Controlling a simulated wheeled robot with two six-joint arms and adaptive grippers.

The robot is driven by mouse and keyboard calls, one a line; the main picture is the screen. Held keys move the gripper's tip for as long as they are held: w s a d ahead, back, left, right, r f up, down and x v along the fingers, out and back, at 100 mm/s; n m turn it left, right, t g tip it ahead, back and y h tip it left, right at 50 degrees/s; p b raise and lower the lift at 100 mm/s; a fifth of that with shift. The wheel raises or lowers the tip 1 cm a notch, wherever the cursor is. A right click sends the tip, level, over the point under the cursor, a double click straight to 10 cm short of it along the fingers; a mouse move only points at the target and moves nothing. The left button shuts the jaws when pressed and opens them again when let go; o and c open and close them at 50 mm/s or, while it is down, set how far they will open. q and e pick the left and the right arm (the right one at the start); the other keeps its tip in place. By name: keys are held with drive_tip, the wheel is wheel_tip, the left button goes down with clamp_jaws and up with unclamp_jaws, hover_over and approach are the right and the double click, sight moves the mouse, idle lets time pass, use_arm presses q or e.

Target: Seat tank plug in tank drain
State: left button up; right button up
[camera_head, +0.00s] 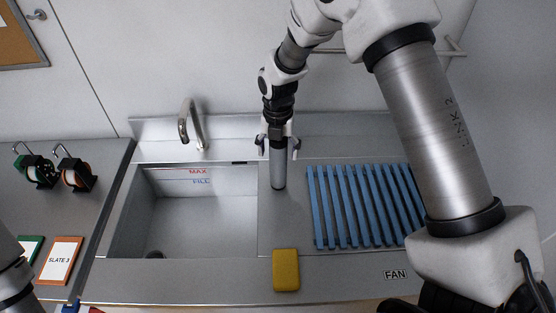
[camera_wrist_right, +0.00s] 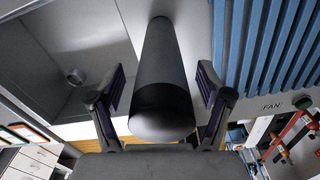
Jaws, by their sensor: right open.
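A tall grey cylinder, which looks like the tank plug (camera_head: 278,172), stands upright on the steel counter just right of the sink tank. My right gripper (camera_head: 278,143) points down over its upper part, open, with a finger on either side. In the right wrist view the plug (camera_wrist_right: 163,75) lies between the two spread fingers (camera_wrist_right: 162,88), with gaps visible on both sides. The tank drain (camera_head: 155,254) is a dark round fitting at the tank's near left, partly cut off by the front rim; it also shows in the wrist view (camera_wrist_right: 75,77). My left gripper is out of view.
The tank (camera_head: 200,225) is empty-looking, with MAX and FILL marks on its back wall. A faucet (camera_head: 187,122) rises behind it. A blue slatted rack (camera_head: 362,205) lies right of the plug. A yellow sponge (camera_head: 286,270) lies on the front counter. Slates and spools occupy the left counter.

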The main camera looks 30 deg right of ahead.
sight(277, 144)
drive_tip(key=shift+s+r, duration=0.15)
drive_tip(key=shift+s, duration=0.05)
drive_tip(key=c, duration=0.8)
clamp_jaws()
drive_tip(key=shift+r, duration=0.1)
drive_tip(key=shift+w+r+b, duration=0.15)
drive_tip(key=shift+r+b, duration=0.15)
drive_tip(key=shift+b, duration=0.05)
drive_tip(key=shift+s+a+r+b, duration=0.25)
drive_tip(key=shift+r+b, duration=0.1)
drive_tip(key=shift+r, duration=0.3)
drive_tip(key=shift+s+a+r+b, duration=0.1)
drive_tip(key=shift+s+r+b, duration=0.2)
drive_tip(key=shift+r, duration=0.3)
drive_tip(key=s+a+r+b, duration=0.1)
drive_tip(key=s+a+b, duration=0.3)
drive_tip(key=s+a, duration=0.5)
drive_tip(key=shift+s+r+b, duration=0.3)
drive_tip(key=shift+s, duration=1.05)
